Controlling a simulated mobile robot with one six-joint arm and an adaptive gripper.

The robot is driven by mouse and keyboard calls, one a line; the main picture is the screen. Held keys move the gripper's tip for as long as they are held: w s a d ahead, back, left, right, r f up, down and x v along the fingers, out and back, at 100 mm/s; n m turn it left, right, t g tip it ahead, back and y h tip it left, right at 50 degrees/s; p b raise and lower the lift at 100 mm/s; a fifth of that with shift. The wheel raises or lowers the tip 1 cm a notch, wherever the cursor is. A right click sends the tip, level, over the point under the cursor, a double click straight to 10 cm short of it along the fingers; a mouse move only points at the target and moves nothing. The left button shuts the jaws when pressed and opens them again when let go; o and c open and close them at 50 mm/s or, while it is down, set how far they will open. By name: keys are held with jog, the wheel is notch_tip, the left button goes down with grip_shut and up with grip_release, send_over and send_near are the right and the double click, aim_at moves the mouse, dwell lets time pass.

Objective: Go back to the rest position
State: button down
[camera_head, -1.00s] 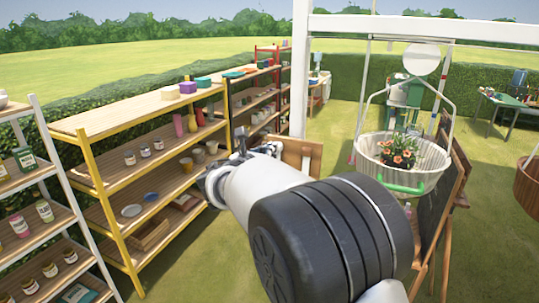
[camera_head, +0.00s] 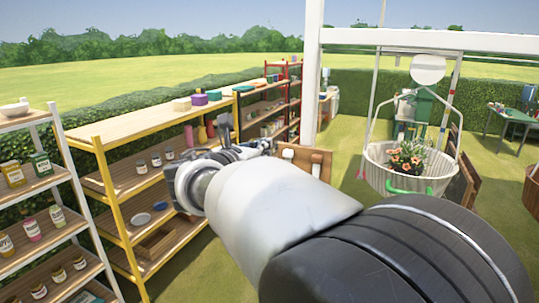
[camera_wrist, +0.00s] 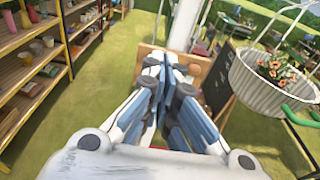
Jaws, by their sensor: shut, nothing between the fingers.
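My gripper (camera_wrist: 165,68) is in the middle of the wrist view, its fingers together with nothing between them. In the head view my gripper (camera_head: 226,128) is small and partly hidden behind my white wrist link, in front of the yellow shelf. A white hanging basket (camera_head: 410,182) with orange flowers (camera_head: 407,156) hangs to the right of my arm, apart from it. The basket also shows at the right of the wrist view (camera_wrist: 268,92).
A yellow shelf (camera_head: 98,146) with jars, dishes and vases stands left of my arm. A white shelf (camera_head: 62,140) with jars is at the far left. A white post (camera_head: 312,75) rises beyond my arm. A green table (camera_head: 512,115) is at the far right. Grass lies between.

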jog(key=s+d+f+m+g+b, duration=0.4)
jog(key=s+d+f+m+b, duration=0.35)
jog(key=d+f, duration=0.3)
jog(key=s+d+f+m+g+b, duration=0.3)
jog(key=s+d+f+m+b, duration=0.45)
jog(key=d, duration=0.45)
jog(key=s+f+m+g+y+b, duration=0.3)
jog(key=s+f+m+y+b, duration=0.2)
jog(key=s+f+m+b, duration=0.6)
jog(key=s+f+m, duration=0.6)
jog(key=s+f, duration=0.6)
jog(key=f, duration=0.4)
jog(key=shift+s+a+g+y+b, duration=0.25)
jog(key=shift+a+g+y+b, duration=0.05)
jog(key=shift+a+b, duration=0.1)
jog(key=shift+f, duration=0.1)
